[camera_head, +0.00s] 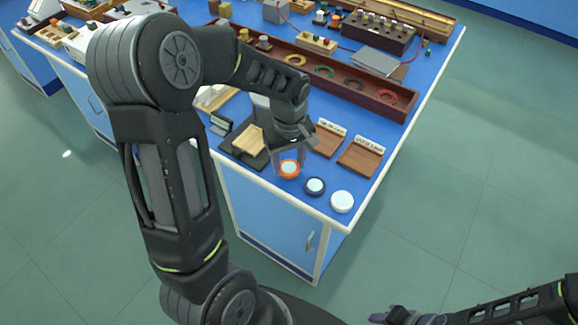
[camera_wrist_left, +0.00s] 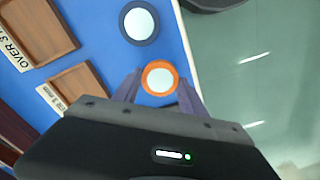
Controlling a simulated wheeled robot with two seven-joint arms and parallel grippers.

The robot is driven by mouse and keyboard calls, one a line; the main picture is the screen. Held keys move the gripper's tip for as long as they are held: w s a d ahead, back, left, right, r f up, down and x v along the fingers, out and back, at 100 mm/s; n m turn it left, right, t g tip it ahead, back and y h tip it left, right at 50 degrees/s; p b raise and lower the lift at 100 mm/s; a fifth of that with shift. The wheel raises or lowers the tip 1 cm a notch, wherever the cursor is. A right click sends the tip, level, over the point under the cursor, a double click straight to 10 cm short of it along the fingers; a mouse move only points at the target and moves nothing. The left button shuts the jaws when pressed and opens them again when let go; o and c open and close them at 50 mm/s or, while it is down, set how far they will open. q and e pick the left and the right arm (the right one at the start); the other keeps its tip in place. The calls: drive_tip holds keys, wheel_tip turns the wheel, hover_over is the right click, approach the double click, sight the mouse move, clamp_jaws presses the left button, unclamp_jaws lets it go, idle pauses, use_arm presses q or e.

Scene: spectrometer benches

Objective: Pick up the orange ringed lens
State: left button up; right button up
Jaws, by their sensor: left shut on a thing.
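The orange ringed lens (camera_head: 289,169) is near the front edge of the blue bench top, with a pale disc inside its orange ring. My left gripper (camera_head: 290,165) comes down over it, one finger on each side. In the left wrist view the lens (camera_wrist_left: 160,78) sits between the two finger ends of the gripper (camera_wrist_left: 160,88), which is shut on it. I cannot tell whether the lens touches the bench. My right gripper (camera_head: 405,316) is at the bottom edge of the head view, partly cut off; its jaws are not clear.
A dark ringed lens (camera_head: 315,186) and a white one (camera_head: 342,202) stand to the right along the edge. Brown labelled trays (camera_head: 360,157) lie behind. A black stand with a wooden block (camera_head: 248,140) is to the left. A long wooden rack (camera_head: 340,88) crosses farther back.

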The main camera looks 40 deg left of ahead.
sight(289, 167)
use_arm(q)
wheel_tip(289, 167, up, 8)
drive_tip(key=shift+r, duration=0.25)
idle(0.5)
